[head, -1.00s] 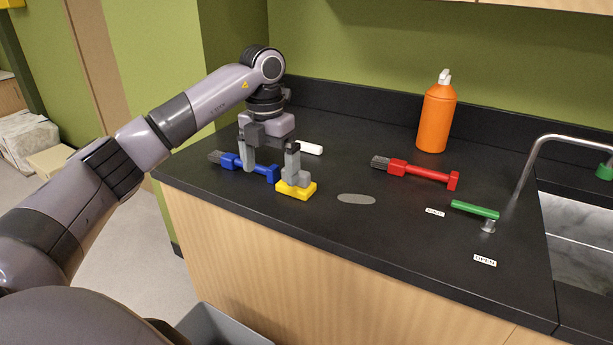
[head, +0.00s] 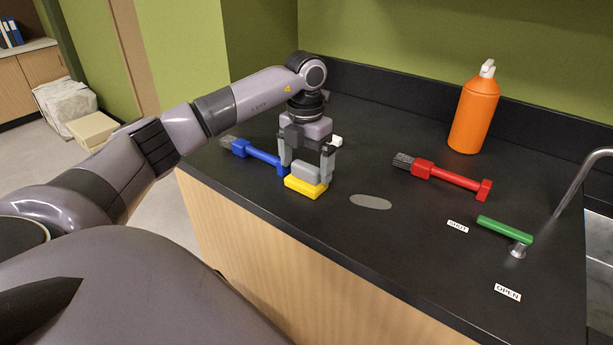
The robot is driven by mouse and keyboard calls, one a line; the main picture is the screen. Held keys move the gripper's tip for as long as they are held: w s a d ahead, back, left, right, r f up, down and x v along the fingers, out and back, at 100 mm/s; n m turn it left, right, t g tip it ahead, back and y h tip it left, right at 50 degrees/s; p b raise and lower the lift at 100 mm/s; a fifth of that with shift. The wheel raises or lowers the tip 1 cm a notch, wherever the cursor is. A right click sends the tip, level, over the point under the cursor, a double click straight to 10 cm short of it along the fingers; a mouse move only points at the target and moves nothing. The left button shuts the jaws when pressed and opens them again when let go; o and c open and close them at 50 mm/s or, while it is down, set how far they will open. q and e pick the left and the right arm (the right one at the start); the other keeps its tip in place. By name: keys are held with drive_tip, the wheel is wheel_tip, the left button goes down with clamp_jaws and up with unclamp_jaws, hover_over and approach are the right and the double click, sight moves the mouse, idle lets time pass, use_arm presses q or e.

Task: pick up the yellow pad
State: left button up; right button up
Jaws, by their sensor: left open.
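The yellow pad (head: 304,188) lies on the black counter near its front edge, with a grey block-shaped grip (head: 306,172) on top. My left gripper (head: 305,175) points down over it. Its fingers are apart, one on the left and one on the right of the grey grip. I cannot tell whether either finger touches it. My right gripper is not in view.
A blue-handled brush (head: 255,154) lies close by, left of my left gripper; a white item (head: 337,141) is behind. A grey oval patch (head: 370,202), red-handled brush (head: 441,175), orange bottle (head: 474,115) and green lever (head: 504,230) are to the right.

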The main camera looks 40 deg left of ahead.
sight(307, 165)
use_arm(q)
drive_tip(key=shift+f, duration=0.8)
drive_tip(key=c, duration=0.8)
drive_tip(key=shift+r, duration=0.15)
wheel_tip(307, 165, up, 9)
drive_tip(key=shift+w+d+f, duration=0.1)
drive_tip(key=shift+f, duration=0.1)
wheel_tip(307, 165, up, 11)
drive_tip(key=p, duration=0.3)
drive_tip(key=shift+r+p, duration=0.1)
drive_tip(key=shift+p, duration=0.25)
